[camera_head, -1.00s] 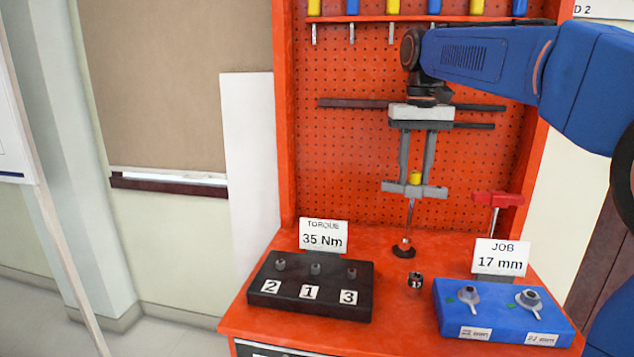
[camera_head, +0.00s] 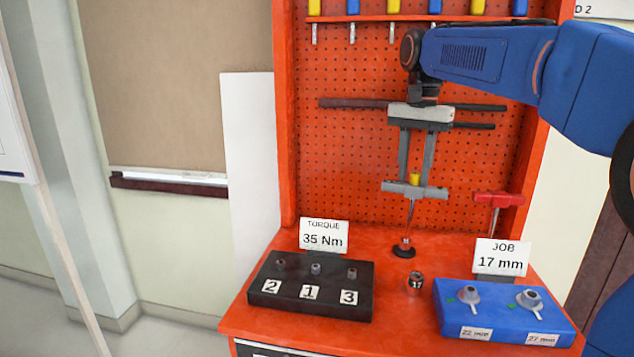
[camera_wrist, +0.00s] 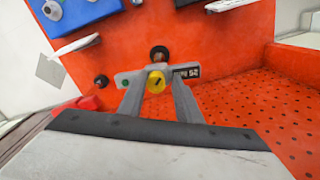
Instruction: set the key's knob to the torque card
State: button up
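The key stands on the bench with a grey crossbar (camera_head: 432,192), a yellow knob (camera_head: 414,179) on top and a thin shaft down to a round dark foot. My gripper (camera_head: 414,183) is above it, fingers pointing down on either side of the knob. In the wrist view the knob (camera_wrist: 156,82) has a dark mark and sits between the fingertips; I cannot tell whether they touch it. The crossbar there (camera_wrist: 130,78) bears a green dot and a small dark display (camera_wrist: 187,73), too small to read surely. The torque card (camera_head: 323,236) reads 35 Nm.
A black block (camera_head: 265,285) labelled 2, 1, 3 stands at left. A blue tray (camera_head: 450,318) holds 22 mm and 27 mm sockets at right, before the job card (camera_head: 500,257) reading 17 mm. A 17 socket (camera_head: 415,282) stands between. A red-handled tool (camera_head: 498,199) is behind.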

jog(key=shift+d+f, duration=0.1)
jog(key=shift+f, duration=0.2)
jog(key=n, duration=1.1)
dwell(0.5)
jog(key=shift+w+r, duration=0.15)
jog(key=shift+r, duration=3.05)
